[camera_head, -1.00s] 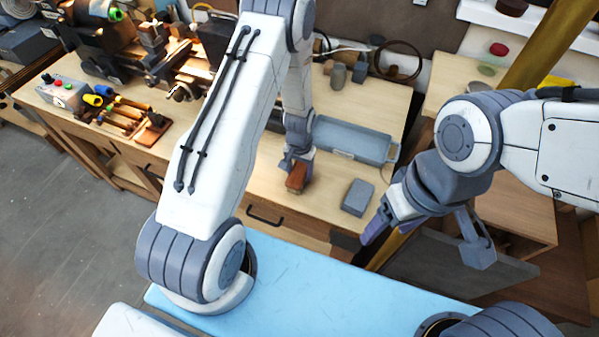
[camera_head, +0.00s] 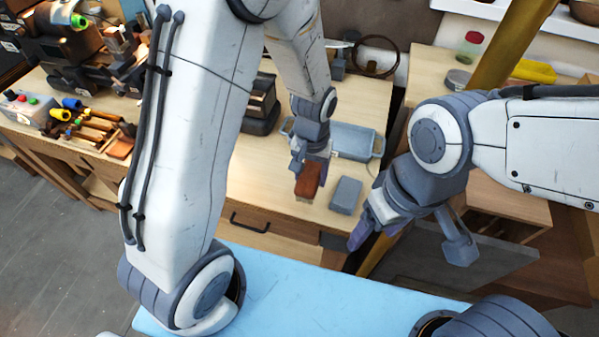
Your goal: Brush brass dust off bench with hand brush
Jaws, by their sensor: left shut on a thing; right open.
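My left gripper (camera_head: 310,163) is shut on the hand brush (camera_head: 308,182), which has a reddish-brown wooden block. It holds the brush low over the front part of the wooden bench (camera_head: 262,190), just left of a grey block; I cannot tell whether the bristles touch the bench. My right gripper (camera_head: 408,243) is open and empty, its fingers spread in front of the bench's right end. Brass dust cannot be made out at this size. My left arm hides much of the middle of the bench.
A grey block (camera_head: 346,195) lies right of the brush. A grey-blue tray (camera_head: 352,136) stands behind it. A lathe (camera_head: 88,45) and tools with coloured handles (camera_head: 85,122) are at the left. A brass-coloured post (camera_head: 510,45) rises at the right, near a yellow item (camera_head: 541,70).

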